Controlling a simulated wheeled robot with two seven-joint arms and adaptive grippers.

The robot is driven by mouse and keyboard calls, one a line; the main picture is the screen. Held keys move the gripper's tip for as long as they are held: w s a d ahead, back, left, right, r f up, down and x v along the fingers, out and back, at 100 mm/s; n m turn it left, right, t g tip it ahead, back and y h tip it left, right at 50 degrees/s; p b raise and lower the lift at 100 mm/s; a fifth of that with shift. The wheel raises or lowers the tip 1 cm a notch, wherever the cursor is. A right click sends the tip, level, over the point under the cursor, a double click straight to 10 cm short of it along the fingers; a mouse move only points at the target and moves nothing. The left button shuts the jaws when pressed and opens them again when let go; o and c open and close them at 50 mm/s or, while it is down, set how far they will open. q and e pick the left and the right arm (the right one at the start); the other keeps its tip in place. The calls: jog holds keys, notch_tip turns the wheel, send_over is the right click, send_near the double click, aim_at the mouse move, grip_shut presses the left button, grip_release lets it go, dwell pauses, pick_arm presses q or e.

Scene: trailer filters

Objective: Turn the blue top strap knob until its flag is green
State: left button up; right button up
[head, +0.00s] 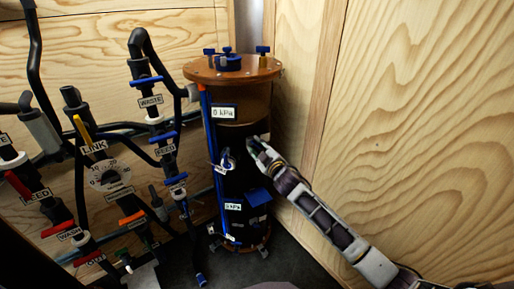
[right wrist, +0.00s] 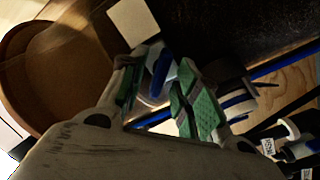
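The tall dark filter column (head: 243,140) stands in the corner under a brown round lid. A small blue and white knob (head: 227,161) sits on its front, at mid-height; I take it as the top strap knob. Its flag colour is too small to tell. My right gripper (head: 256,148) is beside the column, just right of this knob. In the right wrist view my right gripper (right wrist: 158,98) has its green-padded fingers apart, with a blue part (right wrist: 161,71) showing between them; contact cannot be told. A white and blue knob-like part (right wrist: 234,98) is beside the fingers. My left gripper is out of view.
Black pipes with blue, red and orange valve handles (head: 165,137) crowd the left. Blue knobs (head: 228,62) stand on the brown lid (head: 205,72). A plywood wall (head: 400,110) closes the right side. A lower blue fitting (head: 258,197) sits on the column.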

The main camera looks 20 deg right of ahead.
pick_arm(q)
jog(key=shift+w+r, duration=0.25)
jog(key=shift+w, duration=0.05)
pick_arm(e)
jog(key=shift+w, duration=0.15)
grip_shut()
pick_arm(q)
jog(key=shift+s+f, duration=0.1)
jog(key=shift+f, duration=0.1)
pick_arm(e)
jog(key=shift+n, duration=0.3)
pick_arm(q)
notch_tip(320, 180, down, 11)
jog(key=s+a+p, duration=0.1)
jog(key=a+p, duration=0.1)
jog(key=p, duration=0.1)
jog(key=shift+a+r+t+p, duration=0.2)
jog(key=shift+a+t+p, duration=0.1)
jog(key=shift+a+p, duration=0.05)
pick_arm(e)
jog(key=shift+a+f+n, duration=0.1)
jog(key=shift+f+n, duration=0.05)
jog(key=shift+n, duration=2.55)
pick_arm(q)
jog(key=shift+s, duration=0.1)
pick_arm(e)
grip_release()
